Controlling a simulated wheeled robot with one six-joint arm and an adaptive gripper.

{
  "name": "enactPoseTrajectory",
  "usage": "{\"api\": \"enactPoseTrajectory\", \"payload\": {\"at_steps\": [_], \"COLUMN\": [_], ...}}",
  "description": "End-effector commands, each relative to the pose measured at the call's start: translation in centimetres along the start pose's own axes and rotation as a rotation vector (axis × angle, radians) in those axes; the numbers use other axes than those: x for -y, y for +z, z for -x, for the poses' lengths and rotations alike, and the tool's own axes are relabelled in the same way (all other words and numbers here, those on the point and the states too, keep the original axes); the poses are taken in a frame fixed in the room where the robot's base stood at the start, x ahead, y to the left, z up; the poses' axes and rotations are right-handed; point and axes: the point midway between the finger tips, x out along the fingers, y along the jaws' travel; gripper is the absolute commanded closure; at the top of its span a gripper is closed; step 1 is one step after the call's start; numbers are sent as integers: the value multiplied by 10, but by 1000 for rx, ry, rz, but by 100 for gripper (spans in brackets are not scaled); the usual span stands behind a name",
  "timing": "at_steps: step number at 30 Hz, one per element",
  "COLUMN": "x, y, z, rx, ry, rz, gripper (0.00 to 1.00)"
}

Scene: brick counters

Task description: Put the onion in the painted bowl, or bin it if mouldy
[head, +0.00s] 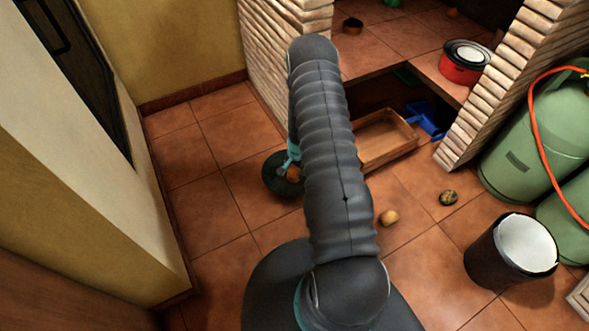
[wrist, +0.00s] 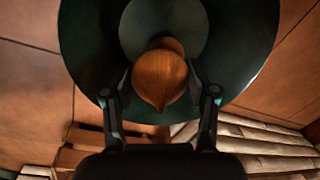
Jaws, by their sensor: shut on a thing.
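An orange-brown onion (wrist: 158,82) is between the two fingers of my gripper (wrist: 160,100), which is shut on it. The side of the onion that shows is plain brown, with no mould visible; its far side is hidden. A dark green round bowl (wrist: 88,45) lies beyond the onion in the wrist view. In the head view, the onion (head: 294,174) shows over the bowl (head: 272,184) on the floor, partly hidden by my arm. I cannot tell whether the onion touches the bowl. A black bin (head: 488,262) with a white lining stands at the right.
A small tan round thing (head: 389,217) and a dark mottled one (head: 448,197) lie on the tiles. A wooden crate (head: 402,149) and a blue item (head: 430,120) are by the brick counter. Green gas cylinders (head: 530,140) stand right. Tiles left of the bowl are clear.

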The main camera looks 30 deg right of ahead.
Motion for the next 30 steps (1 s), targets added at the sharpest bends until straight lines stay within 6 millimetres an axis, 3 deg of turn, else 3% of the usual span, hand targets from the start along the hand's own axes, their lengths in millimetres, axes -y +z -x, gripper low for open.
{"api": "enactPoseTrajectory", "payload": {"at_steps": [1, 2, 5, 19, 30], "x": [0, 0, 0, 1, 1], "y": [0, 0, 0, -1, -1], "z": [0, 0, 0, 10, 74], "rx": [0, 0, 0, -2, -2], "ry": [0, 0, 0, -2, -2], "rz": [0, 0, 0, 0, 0], "gripper": [78, 37, 13, 13, 13]}}
